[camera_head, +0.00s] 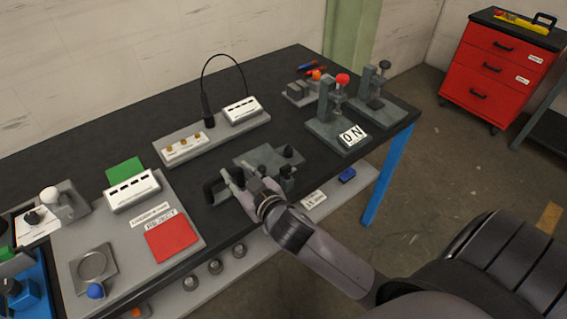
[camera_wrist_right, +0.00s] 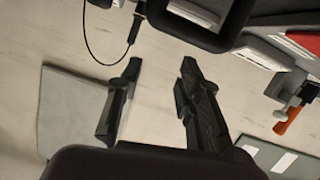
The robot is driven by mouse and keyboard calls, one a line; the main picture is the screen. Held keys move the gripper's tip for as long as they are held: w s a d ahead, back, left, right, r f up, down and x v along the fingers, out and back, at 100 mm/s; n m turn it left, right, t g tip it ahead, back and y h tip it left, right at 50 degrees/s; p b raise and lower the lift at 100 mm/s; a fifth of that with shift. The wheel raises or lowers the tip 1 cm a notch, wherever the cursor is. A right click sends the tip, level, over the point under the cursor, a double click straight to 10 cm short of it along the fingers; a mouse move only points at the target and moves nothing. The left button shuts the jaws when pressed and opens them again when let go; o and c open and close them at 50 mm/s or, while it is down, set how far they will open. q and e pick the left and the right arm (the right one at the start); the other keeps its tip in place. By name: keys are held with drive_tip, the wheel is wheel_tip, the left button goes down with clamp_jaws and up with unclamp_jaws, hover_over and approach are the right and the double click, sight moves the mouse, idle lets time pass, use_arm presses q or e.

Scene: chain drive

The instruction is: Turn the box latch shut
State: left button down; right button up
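My right gripper (camera_head: 240,178) is over the front part of the dark bench, beside a grey plate with a small dark fixture and a black knob (camera_head: 288,152). In the right wrist view the gripper (camera_wrist_right: 160,65) has its two fingers well apart with nothing between them. A black loop-shaped part (camera_head: 212,190) is just left of the fingers. A rounded black frame, which also shows in the right wrist view (camera_wrist_right: 193,43), lies beyond the fingertips. I cannot make out for certain which part is the box latch; the hand hides some of this area. My left gripper is not in view.
Two clamp fixtures stand at the right, one with a red knob (camera_head: 342,79), near an ON sign (camera_head: 352,136). A grey strip with a white block (camera_head: 242,110) and cable is behind. A red REJECT pad (camera_head: 173,238) is at the left. A red cabinet (camera_head: 495,65) stands beyond.

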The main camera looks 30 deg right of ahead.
drive_tip(key=w+a+r+n+t+y, duration=0.2)
drive_tip(key=a+r+y, duration=0.1)
drive_tip(key=r, duration=0.3)
drive_tip(key=w+a+r+n+t+y, duration=0.2)
drive_tip(key=a+r+y, duration=0.1)
drive_tip(key=r, duration=0.4)
drive_tip(key=s+a+r+n+g+y, duration=0.4)
drive_tip(key=a+r+n+g+y, duration=0.5)
drive_tip(key=n+y, duration=0.45)
drive_tip(key=m+g+h+p, duration=0.1)
drive_tip(key=g+h, duration=0.9)
drive_tip(key=h, duration=1)
hover_over(286, 166)
wheel_tip(286, 166, down, 8)
wheel_tip(286, 166, down, 17)
drive_tip(key=p, duration=0.4)
drive_tip(key=shift+a+f, duration=0.1)
drive_tip(key=shift+f, duration=0.1)
drive_tip(key=shift+c, duration=0.5)
clamp_jaws()
